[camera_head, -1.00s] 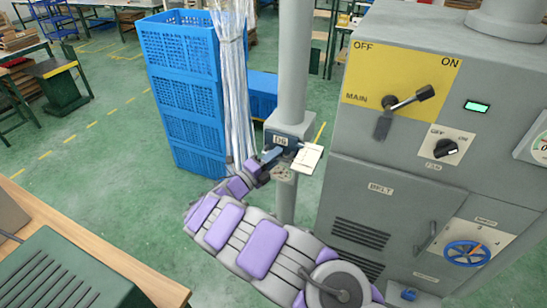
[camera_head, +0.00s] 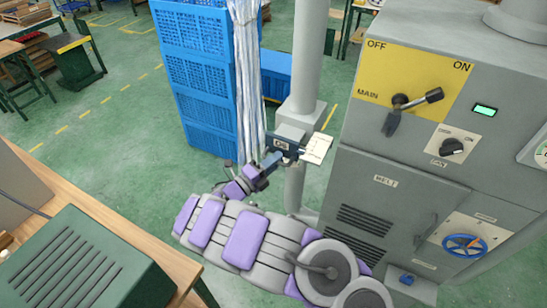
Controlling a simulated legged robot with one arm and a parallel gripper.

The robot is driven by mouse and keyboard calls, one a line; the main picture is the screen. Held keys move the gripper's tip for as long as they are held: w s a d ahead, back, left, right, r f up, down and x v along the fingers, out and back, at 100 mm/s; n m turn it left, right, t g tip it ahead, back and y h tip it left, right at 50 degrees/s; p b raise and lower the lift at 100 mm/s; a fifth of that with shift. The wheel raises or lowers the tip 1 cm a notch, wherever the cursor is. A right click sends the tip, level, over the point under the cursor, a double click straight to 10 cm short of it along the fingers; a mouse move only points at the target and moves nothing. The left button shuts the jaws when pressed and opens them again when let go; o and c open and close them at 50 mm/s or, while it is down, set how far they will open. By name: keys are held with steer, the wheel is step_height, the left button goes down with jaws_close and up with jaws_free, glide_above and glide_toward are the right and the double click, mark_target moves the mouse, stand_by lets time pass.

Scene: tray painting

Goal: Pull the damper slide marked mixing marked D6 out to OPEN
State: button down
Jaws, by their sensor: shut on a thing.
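The damper housing (camera_head: 292,132) is a grey box on a vertical grey duct, left of the large grey machine. It carries a small dark label (camera_head: 281,143) that looks like D6, though the print is tiny. A dark blue slide (camera_head: 288,153) crosses its front, and a pale marked plate (camera_head: 318,148) sticks out to the right; its lettering is unreadable. My gripper (camera_head: 270,161) is at the left end of the slide, shut on it. The fingertips are small and the exact contact is partly hidden.
The grey machine (camera_head: 390,220) stands close on the right, with a MAIN lever (camera_head: 415,100) and a blue handwheel (camera_head: 464,245). Blue crates (camera_head: 200,85) and clear hanging strips (camera_head: 247,80) stand behind my gripper. A wooden bench (camera_head: 120,235) with a green box (camera_head: 80,265) is at lower left.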

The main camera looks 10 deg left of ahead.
steer(key=c, duration=1.5)
jaws_free()
steer(key=shift+s+d+f, duration=0.1)
steer(key=shift+d+f, duration=0.05)
steer(key=shift+f, duration=0.15)
steer(key=o, duration=0.4)
steer(key=shift+d+r, duration=0.15)
steer(key=p+v, duration=0.1)
steer(key=v, duration=1.1)
